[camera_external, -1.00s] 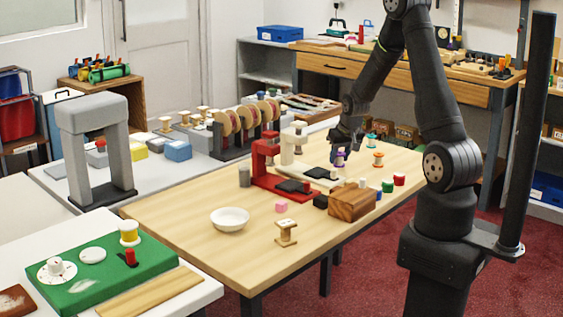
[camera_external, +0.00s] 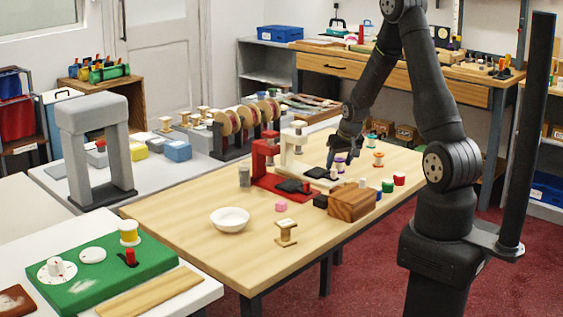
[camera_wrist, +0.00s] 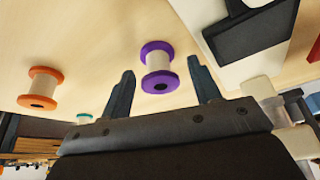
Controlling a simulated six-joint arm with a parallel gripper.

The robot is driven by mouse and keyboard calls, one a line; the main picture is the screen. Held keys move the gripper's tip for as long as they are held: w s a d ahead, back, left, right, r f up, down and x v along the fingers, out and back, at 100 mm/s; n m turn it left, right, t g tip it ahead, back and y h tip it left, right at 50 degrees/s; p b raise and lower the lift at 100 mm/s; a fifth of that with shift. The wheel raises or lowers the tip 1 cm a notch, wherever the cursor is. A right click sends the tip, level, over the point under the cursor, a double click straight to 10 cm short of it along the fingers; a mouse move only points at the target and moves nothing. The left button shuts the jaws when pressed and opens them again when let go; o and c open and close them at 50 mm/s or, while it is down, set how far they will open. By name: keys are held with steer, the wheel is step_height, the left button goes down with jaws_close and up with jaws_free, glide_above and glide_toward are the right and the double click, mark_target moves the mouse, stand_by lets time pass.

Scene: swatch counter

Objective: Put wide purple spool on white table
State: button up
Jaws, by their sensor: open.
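The purple spool (camera_wrist: 158,67) has purple flanges and a pale middle and stands upright on the wooden table (camera_external: 190,215). In the external view the purple spool (camera_external: 339,164) is partly hidden by my gripper (camera_external: 335,159). My gripper is open, and in the wrist view its fingers (camera_wrist: 160,80) appear to either side of the spool, with visible gaps. A white table (camera_external: 208,291) with a green board on it is at the front left. Another white-topped table (camera_external: 50,178) stands behind it, with a grey arch on it.
An orange spool (camera_external: 378,160) and a teal spool (camera_external: 371,138) stand near the purple one. A white stand (camera_external: 290,160) with a black pad, a red stand (camera_external: 262,165) and a wooden block (camera_external: 352,202) are close by. A white bowl (camera_external: 229,219) sits towards the front left.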

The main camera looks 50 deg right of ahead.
steer(key=v, duration=1.1)
steer(key=shift+o, duration=0.4)
steer(key=shift+s+r, duration=0.3)
steer(key=shift+r, duration=0.2)
